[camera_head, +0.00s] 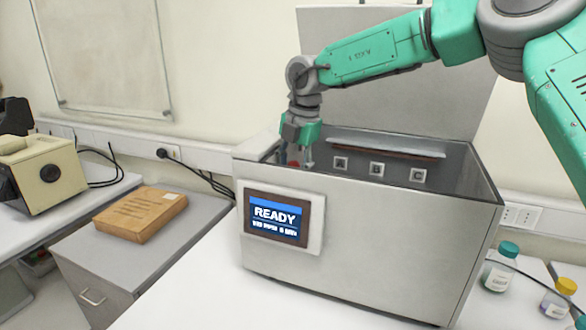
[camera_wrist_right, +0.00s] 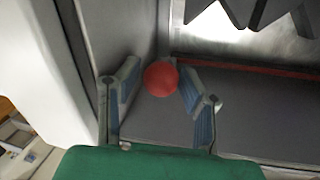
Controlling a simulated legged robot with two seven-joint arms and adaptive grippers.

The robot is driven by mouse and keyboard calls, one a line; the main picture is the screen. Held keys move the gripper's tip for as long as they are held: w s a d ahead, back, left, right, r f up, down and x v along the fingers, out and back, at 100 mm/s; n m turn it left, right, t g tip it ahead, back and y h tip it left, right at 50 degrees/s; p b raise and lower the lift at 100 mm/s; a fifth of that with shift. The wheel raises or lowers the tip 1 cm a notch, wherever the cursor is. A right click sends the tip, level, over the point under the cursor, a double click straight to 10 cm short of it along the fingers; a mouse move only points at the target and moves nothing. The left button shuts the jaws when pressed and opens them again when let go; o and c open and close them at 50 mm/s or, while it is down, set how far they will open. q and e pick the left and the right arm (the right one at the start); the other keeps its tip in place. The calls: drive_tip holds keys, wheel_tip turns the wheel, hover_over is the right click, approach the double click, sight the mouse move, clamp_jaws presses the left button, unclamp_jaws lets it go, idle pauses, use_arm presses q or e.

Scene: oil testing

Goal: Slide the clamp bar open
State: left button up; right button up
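The red knob (camera_wrist_right: 161,78) is round and sits between the fingertips of my right gripper (camera_wrist_right: 160,92) in the right wrist view. The fingers stand apart, one on each side of it; whether they touch it is hard to tell. In the head view, my right gripper (camera_head: 304,151) points down inside the left end of the grey tank (camera_head: 380,235), with a bit of the red knob (camera_head: 293,164) beside it. The link between knob and bar is hidden. My left gripper is out of view.
The screen (camera_head: 275,216) on the tank front reads READY. A raised lid (camera_head: 410,85) stands behind. Small bottles (camera_head: 500,266) are at the right. A brown box (camera_head: 140,213) and a beige device (camera_head: 46,175) are at the left. The tank walls surround my right gripper closely.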

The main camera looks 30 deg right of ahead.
drive_tip(key=shift+r, duration=0.3)
wheel_tip(320, 180, up, 11)
drive_tip(key=s+d, duration=0.1)
drive_tip(key=s, duration=0.1)
drive_tip(key=shift+d, duration=0.1)
drive_tip(key=shift+f, duration=0.1)
idle(0.3)
